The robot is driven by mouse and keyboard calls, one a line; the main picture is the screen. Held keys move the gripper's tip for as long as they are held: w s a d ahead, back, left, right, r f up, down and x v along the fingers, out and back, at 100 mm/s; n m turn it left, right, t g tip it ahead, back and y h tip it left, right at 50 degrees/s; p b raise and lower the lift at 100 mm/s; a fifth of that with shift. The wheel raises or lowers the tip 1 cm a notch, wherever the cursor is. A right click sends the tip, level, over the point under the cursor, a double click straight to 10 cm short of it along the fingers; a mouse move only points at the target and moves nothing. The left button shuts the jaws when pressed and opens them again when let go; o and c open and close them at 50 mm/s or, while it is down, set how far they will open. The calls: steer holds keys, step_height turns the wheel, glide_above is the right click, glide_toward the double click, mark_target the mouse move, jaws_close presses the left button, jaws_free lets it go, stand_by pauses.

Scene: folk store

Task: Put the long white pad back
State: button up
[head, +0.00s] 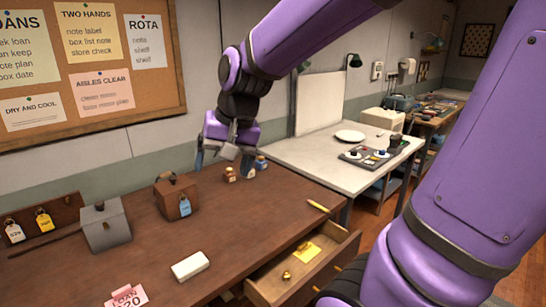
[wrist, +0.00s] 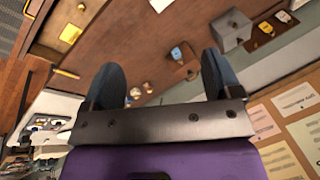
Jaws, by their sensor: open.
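The long white pad (head: 190,266) looks like a small white block lying flat on the brown desk near its front edge, left of the open drawer. A white piece at the top edge of the wrist view (wrist: 160,4) appears to be the same pad, cut off by the frame. My gripper (head: 224,162) is open and empty above the back of the desk, near two small jars (head: 231,174). It is well behind the pad and apart from it. In the wrist view its two fingers (wrist: 161,84) stand wide apart with nothing held between them.
The open drawer (head: 268,290) holds a yellow note and small brass pieces. A grey box (head: 104,225), a brown tagged box (head: 175,197) and a key-tag rack (head: 40,218) stand at left. A yellow pencil (head: 318,206) lies at right. The desk's middle is clear.

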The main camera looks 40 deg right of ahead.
steer(key=s+d+r+n+t+h, duration=0.1)
steer(key=s+r+n, duration=0.1)
steer(key=s, duration=0.4)
steer(key=s+d+r+n+t+h, duration=0.1)
steer(key=s+r+n, duration=0.1)
steer(key=s, duration=0.4)
steer(key=shift+r+n, duration=0.25)
steer(key=shift+n, duration=0.35)
